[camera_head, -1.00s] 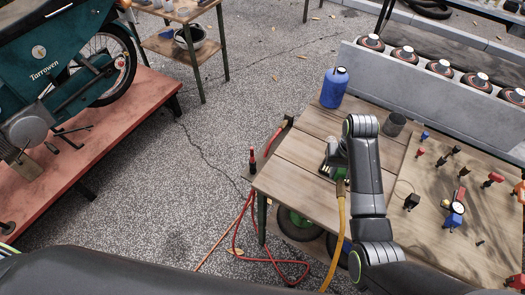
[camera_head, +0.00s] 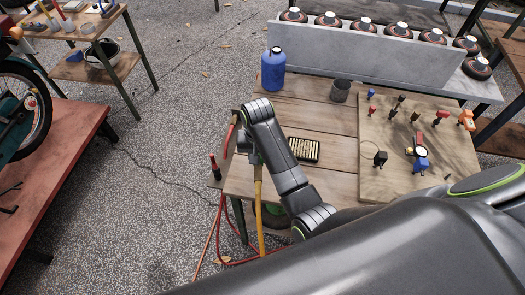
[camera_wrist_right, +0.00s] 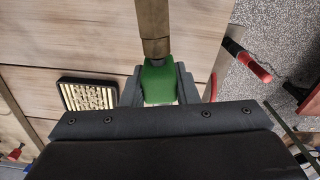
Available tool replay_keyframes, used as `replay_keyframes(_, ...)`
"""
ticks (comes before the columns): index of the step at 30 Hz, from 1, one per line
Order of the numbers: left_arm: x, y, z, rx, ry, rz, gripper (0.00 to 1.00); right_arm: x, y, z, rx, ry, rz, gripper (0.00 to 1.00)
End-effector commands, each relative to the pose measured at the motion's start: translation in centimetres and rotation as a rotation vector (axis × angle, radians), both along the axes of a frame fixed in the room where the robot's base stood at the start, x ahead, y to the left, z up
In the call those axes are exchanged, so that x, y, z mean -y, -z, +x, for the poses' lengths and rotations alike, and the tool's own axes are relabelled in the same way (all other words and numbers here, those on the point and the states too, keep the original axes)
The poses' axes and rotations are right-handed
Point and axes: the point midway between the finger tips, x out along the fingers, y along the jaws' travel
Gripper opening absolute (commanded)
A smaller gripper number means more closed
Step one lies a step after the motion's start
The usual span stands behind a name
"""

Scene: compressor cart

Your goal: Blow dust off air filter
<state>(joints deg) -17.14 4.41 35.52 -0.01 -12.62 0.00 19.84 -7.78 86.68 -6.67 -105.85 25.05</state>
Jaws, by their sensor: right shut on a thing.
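The air filter (camera_head: 303,149), a black-framed rectangle with pale pleats, lies on the wooden cart top (camera_head: 332,118). It also shows left of my right gripper in the wrist view (camera_wrist_right: 88,95). My right gripper (camera_wrist_right: 158,88) is shut on a green tool (camera_wrist_right: 158,84), with a tan tube end running up from it. In the head view the gripper is mostly hidden by my arm, near the cart's left edge, left of the filter and apart from it. A yellow hose (camera_head: 259,205) hangs below it. My left gripper is not in view.
A blue bottle (camera_head: 273,70) and a dark cup (camera_head: 340,91) stand at the back of the cart. A board (camera_head: 385,125) with several small fittings lies at right. A red hose (camera_head: 219,225) hangs at the cart's left. A red bench (camera_head: 60,160) stands farther left.

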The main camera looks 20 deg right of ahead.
Motion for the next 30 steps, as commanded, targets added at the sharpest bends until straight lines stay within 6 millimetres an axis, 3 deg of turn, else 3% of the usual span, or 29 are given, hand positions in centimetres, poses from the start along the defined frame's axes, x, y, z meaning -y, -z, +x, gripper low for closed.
replay_keyframes(1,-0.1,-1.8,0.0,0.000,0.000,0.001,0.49,-0.1,-1.4,-0.7,-0.002,0.075,0.002,0.07)
replay_keyframes(3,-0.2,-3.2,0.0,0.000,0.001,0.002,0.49,-0.1,-2.3,-1.6,-0.002,0.183,0.001,0.07)
replay_keyframes(12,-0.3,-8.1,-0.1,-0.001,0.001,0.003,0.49,0.1,-5.8,-4.7,0.000,0.589,-0.001,0.07)
replay_keyframes(20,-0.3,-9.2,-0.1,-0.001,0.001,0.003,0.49,0.1,-6.5,-5.6,0.000,0.729,-0.003,0.07)
replay_keyframes(30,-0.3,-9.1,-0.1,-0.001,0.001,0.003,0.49,0.6,-4.0,-5.5,-0.003,0.734,-0.004,0.07)
